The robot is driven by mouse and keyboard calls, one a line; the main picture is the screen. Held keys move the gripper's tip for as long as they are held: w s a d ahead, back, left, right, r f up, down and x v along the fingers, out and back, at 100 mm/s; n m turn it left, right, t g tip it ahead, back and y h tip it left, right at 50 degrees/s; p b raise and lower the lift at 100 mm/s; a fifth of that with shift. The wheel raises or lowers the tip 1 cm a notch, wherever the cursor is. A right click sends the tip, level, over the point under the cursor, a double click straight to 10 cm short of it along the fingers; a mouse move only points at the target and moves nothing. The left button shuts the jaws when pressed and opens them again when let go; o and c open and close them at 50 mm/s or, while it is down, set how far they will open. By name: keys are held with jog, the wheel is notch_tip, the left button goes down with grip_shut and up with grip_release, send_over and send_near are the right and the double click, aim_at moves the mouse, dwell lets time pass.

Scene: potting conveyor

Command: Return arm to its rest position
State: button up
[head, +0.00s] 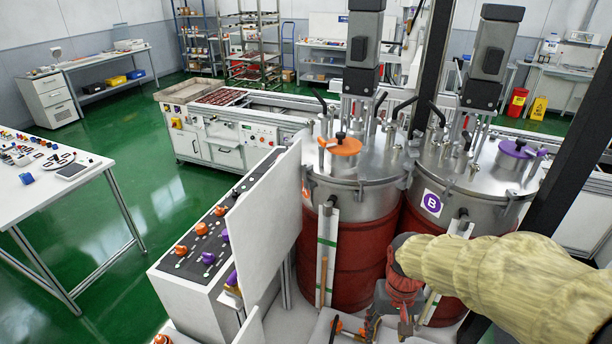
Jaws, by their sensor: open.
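My arm (500,265), in a pale yellow sleeve, reaches in from the right edge in front of the two drums. My gripper (390,322) is low at the bottom edge of the head view, below the red wrist part, and is open. Its fingers are small and partly cut off by the frame edge. I cannot make out anything held between them. The left drum (342,240) is red with a steel lid and an orange handle. The right drum (484,165) has a purple handle and a "B" label, and my arm covers much of its lower body.
A control panel (210,245) with orange and purple knobs stands left of the drums, beside an upright white plate (263,225). A dark post (574,140) rises at the right. A white table (50,195) with small parts is at the left. Green floor (150,215) lies open between.

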jog(key=s+r+t+b, duration=0.5)
jog(key=s+r, duration=0.5)
jog(key=r, duration=0.1)
jog(key=shift+s+r+n+t+b, duration=0.25)
jog(key=shift+r+n+t+b, duration=0.05)
jog(key=shift+n+t, duration=0.1)
